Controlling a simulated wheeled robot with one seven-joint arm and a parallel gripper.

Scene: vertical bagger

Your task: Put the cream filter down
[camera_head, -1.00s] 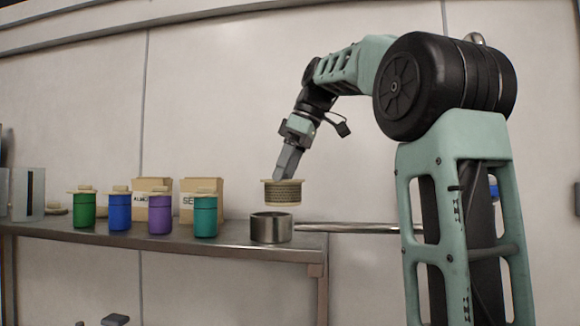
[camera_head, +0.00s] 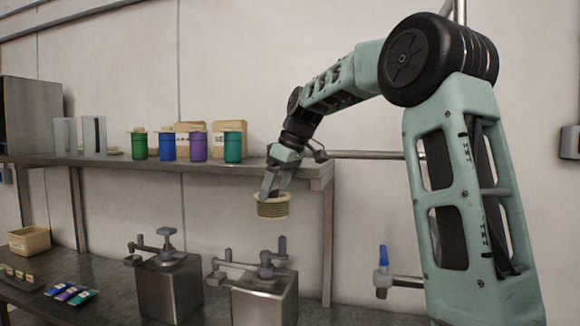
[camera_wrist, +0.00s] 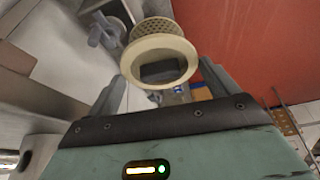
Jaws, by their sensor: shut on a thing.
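The cream filter (camera_head: 272,208) is a short round basket with a pale rim and meshed side. My gripper (camera_head: 274,190) is shut on it from above and holds it in the air, roughly upright. In the head view it shows below the edge of the upper shelf (camera_head: 300,174) and above the right-hand metal machine (camera_head: 264,299), with a gap between. In the wrist view the filter's cream rim (camera_wrist: 158,50) faces the camera, beyond the fingers. The fingertips' contact with it is not clear there.
Green, blue, purple (camera_head: 198,146) and teal canisters stand on the shelf with cardboard boxes behind. Another clamp-topped machine (camera_head: 168,284) stands left on the lower bench. A cream bin (camera_head: 29,241) and coloured packets (camera_head: 72,293) lie further left. A blue-handled valve (camera_head: 383,270) is right.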

